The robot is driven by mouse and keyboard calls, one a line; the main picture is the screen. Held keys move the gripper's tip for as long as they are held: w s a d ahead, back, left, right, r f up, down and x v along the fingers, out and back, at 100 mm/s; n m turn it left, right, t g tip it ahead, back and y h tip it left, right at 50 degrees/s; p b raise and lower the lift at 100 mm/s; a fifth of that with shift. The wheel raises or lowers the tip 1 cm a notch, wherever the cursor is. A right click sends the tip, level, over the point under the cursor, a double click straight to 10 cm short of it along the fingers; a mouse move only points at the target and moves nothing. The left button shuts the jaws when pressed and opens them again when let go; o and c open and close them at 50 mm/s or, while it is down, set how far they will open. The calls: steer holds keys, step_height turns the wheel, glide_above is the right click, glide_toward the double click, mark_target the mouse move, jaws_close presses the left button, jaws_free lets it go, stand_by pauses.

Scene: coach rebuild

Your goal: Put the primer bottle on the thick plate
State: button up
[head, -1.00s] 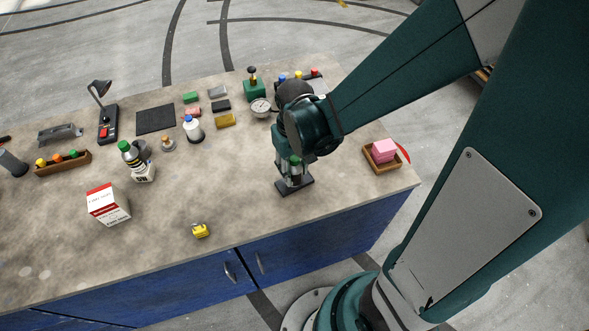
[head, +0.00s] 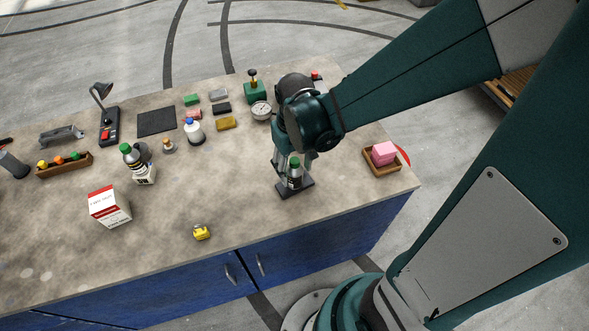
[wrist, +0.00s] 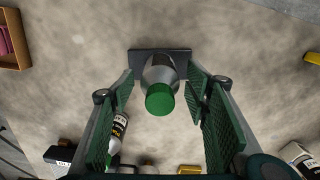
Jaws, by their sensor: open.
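A bottle with a green cap and a dark, pale-banded body (head: 294,177), which I take as the primer bottle, stands upright on a dark flat plate (head: 307,187), seemingly the thick plate. In the wrist view the green-capped bottle (wrist: 160,98) is between the spread fingers, with gaps on both sides, and the dark plate (wrist: 139,58) shows beyond it. My gripper (head: 291,160) is open around and above the bottle's upper part; its open fingers also show in the wrist view (wrist: 160,82). The bottle's label cannot be read.
Another green-capped bottle (head: 135,158) stands at the left, by a red-and-white box (head: 109,207). A small yellow object (head: 201,232) lies near the front edge. A wooden tray (head: 377,171) with a pink block is at the right. A gauge (head: 261,110) and small blocks are behind.

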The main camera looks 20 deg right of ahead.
steer(key=shift+r+p, duration=0.55)
steer(key=shift+r, duration=4.35)
steer(key=shift+r, duration=0.1)
steer(key=s+d+r+m+t, duration=0.1)
steer(key=s+d+r+t, duration=0.1)
steer(key=r, duration=0.4)
steer(key=s+d+r+t, duration=0.2)
steer(key=s+r+t, duration=0.1)
steer(key=r+t, duration=0.2)
steer(key=shift+r+m, duration=0.4)
steer(key=shift+r, duration=0.05)
